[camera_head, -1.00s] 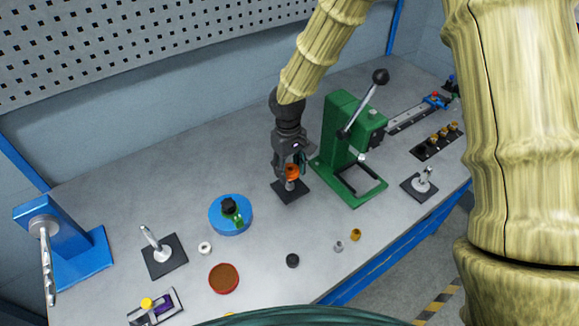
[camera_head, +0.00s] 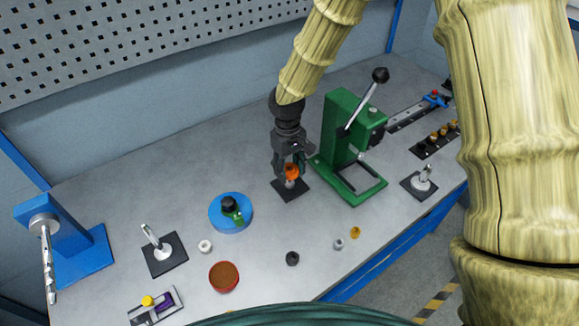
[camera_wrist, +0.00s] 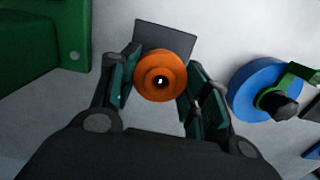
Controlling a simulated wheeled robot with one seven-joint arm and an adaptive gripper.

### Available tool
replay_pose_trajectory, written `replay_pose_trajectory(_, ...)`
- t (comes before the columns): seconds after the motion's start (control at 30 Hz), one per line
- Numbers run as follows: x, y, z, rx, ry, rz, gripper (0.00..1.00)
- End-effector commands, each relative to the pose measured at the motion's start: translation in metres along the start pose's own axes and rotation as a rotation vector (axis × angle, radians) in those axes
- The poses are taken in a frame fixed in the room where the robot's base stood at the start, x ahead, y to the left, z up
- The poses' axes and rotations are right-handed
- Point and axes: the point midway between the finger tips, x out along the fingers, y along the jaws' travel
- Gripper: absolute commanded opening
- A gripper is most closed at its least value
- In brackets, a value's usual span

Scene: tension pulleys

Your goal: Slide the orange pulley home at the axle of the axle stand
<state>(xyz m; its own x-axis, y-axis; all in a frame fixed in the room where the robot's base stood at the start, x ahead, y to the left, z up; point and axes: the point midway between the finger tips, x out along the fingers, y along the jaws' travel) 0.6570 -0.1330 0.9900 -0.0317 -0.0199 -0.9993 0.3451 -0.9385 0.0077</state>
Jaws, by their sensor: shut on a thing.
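The orange pulley (camera_head: 292,170) is at the top of the upright axle stand, whose dark square base (camera_head: 301,194) lies flat on the bench. In the wrist view the orange pulley (camera_wrist: 150,62) is seen from above, and a small pale spot, apparently the axle tip, shows in its dark bore. My gripper (camera_head: 288,170) points down and is shut on the pulley, with one finger on each side; it also shows in the wrist view (camera_wrist: 157,88). The pale post (camera_head: 289,183) shows below the pulley. How far the pulley sits down the axle is hard to tell.
A green press (camera_head: 345,140) with a lever stands close to the right of my gripper. A blue round base (camera_head: 216,222) with a green part lies to the left. Other stands (camera_head: 178,263) (camera_head: 410,189) and small loose parts lie around.

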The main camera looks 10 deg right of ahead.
Motion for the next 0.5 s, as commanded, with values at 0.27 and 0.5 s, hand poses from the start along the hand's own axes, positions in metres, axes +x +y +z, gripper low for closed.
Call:
replay_pose_trajectory(0.27,0.0007,0.0002,0.0,0.001,0.0,0.0,0.02)
replay_pose_trajectory(0.5,0.0058,0.0002,-0.0002,0.0,0.0,0.0,0.02)
